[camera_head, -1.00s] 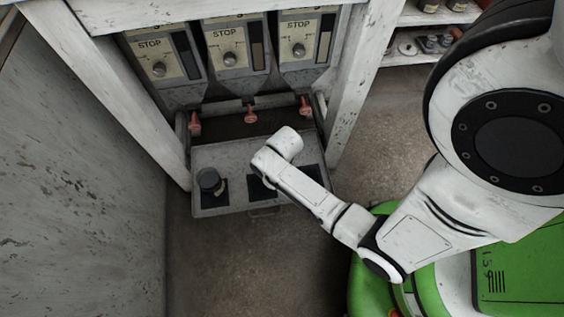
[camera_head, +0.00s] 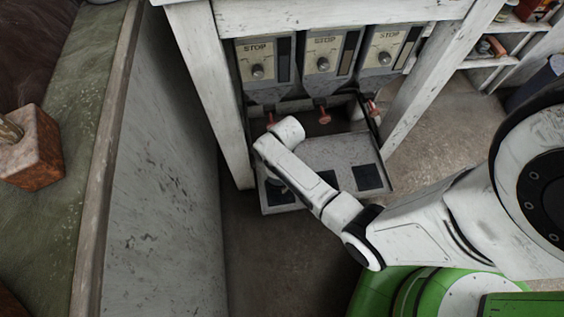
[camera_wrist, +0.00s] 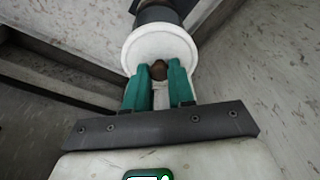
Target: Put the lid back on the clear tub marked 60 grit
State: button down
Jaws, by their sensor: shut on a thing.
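A dark cylinder (camera_wrist: 160,13), seemingly the tub, shows just beyond the lid at the top edge. I cannot tell whether the lid touches it. In the head view, my arm's end hangs over the left part of the grey tray (camera_head: 334,150) and hides the gripper, the lid and most of the tub there. No grit marking is readable.
Several hoppers marked STOP (camera_head: 323,64) with red spouts (camera_head: 323,116) stand behind the tray. White frame posts (camera_head: 213,95) flank it. Dark squares (camera_head: 368,177) lie bare on the tray's right. A scuffed wall panel (camera_head: 165,180) stands close on the left.

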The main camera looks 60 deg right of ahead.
jog(key=shift+f+b, duration=2.2)
jog(key=shift+b, duration=0.1)
jog(key=shift+f+b, duration=0.6)
jog(key=shift+f, duration=0.35)
jog(key=shift+r+p, duration=0.1)
jog(key=shift+p, duration=0.35)
jog(key=shift+f, duration=0.25)
dwell(0.4)
jog(key=c, duration=0.9)
grip_release()
jog(key=shift+o, duration=0.6)
jog(key=o, duration=0.4)
